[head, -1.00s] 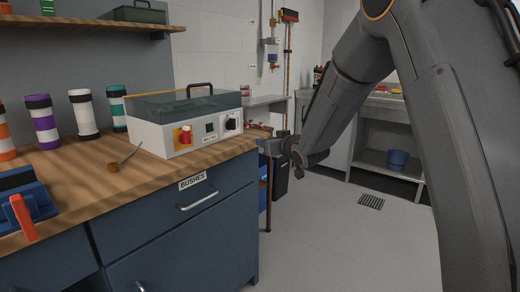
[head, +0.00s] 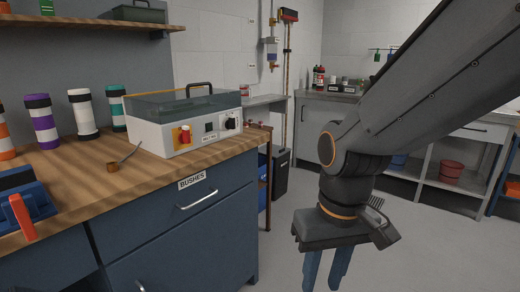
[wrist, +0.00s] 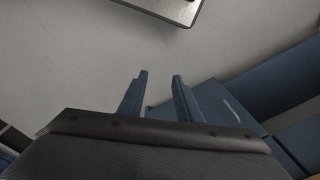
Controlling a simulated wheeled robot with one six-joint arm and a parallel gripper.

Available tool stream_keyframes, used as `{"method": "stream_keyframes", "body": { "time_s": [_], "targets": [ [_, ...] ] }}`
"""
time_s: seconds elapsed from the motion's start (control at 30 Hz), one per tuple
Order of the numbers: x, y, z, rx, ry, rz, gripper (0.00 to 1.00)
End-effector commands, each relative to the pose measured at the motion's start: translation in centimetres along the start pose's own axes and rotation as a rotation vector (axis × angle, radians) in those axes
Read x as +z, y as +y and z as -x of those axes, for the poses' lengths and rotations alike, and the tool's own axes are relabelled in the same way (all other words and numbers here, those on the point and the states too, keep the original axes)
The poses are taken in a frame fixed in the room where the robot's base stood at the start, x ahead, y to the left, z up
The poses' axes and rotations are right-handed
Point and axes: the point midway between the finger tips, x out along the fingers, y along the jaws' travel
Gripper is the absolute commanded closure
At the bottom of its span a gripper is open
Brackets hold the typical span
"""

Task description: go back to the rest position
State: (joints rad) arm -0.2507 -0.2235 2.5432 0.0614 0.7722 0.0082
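My gripper (head: 325,282) hangs fingers-down over the floor, to the right of the blue bench cabinet in the head view. Its fingertips run close to the picture's lower edge. In the wrist view its two blue fingers (wrist: 159,78) stand apart with bare grey floor between them, so it is open and empty. My arm comes in from the upper right and bends down at the wrist.
The wooden workbench (head: 75,175) carries a boxy machine (head: 185,122), several striped tubes and a small scoop (head: 118,163). Its blue drawers (head: 185,235) stand left of my gripper. A sink counter (head: 470,130) with a red bucket (head: 451,172) is behind. Floor around the gripper looks clear.

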Motion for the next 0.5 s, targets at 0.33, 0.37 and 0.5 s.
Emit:
{"method": "stream_keyframes", "body": {
  "time_s": [0.33,0.37,0.5],
  "targets": [
    [1.8,1.3,2.3,0.004,-0.042,-0.05,0.69],
    [1.8,1.5,2.6,0.006,-0.042,-0.056,0.69],
    [1.9,2.6,3.9,0.015,-0.042,-0.09,0.69]
  ]
}}
